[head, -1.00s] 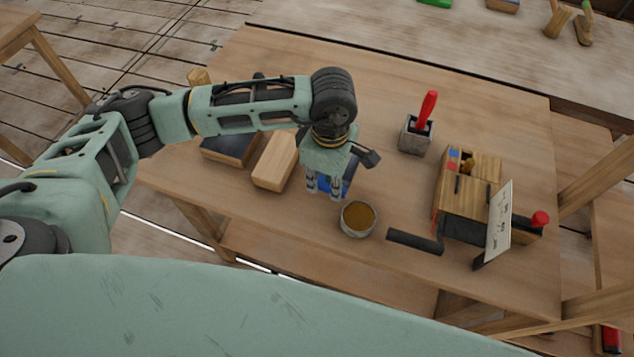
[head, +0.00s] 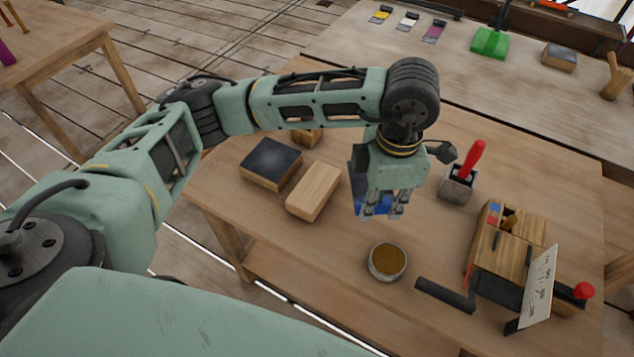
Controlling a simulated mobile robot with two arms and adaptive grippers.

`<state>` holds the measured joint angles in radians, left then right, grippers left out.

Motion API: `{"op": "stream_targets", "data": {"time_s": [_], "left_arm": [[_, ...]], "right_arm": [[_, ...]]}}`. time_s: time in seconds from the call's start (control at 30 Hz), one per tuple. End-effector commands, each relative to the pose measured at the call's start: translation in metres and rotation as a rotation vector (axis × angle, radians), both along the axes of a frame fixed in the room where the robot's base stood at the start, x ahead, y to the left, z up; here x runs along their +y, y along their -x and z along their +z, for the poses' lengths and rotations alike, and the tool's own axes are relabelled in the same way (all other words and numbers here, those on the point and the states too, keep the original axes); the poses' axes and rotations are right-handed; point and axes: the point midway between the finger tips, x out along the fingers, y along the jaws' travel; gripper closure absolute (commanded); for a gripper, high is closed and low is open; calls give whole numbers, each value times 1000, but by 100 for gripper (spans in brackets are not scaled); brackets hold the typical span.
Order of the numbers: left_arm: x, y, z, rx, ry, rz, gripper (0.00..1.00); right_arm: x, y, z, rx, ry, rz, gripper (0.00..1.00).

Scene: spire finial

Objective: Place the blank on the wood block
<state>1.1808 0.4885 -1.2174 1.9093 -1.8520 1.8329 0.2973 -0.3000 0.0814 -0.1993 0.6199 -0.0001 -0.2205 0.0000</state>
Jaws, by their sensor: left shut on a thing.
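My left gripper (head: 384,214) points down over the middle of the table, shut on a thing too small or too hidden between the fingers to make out. I cannot tell whether it is the blank. A pale wood block (head: 313,191) lies on the table to the left of the gripper, apart from it. My right gripper is not in view.
A round bowl with brown contents (head: 387,262) stands just in front of the gripper. A dark-topped block (head: 271,164) lies left of the wood block. Right are a grey holder with a red handle (head: 459,183) and a wooden box device (head: 508,250) with a card (head: 538,288).

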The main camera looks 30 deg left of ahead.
Motion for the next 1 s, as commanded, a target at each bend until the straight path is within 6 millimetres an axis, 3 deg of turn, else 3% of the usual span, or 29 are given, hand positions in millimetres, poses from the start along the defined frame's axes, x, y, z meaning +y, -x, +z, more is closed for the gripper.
{"op": "stream_targets", "data": {"time_s": [0.13,0.27,0.7,1.0], "left_arm": [[14,-8,11,-2,2,163,100],[30,-11,7,0,2,213,100],[120,-22,-47,0,1,212,100],[132,-22,-71,3,2,206,100]], "right_arm": [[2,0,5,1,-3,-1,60],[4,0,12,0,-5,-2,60],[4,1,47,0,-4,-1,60],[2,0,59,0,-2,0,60]]}}
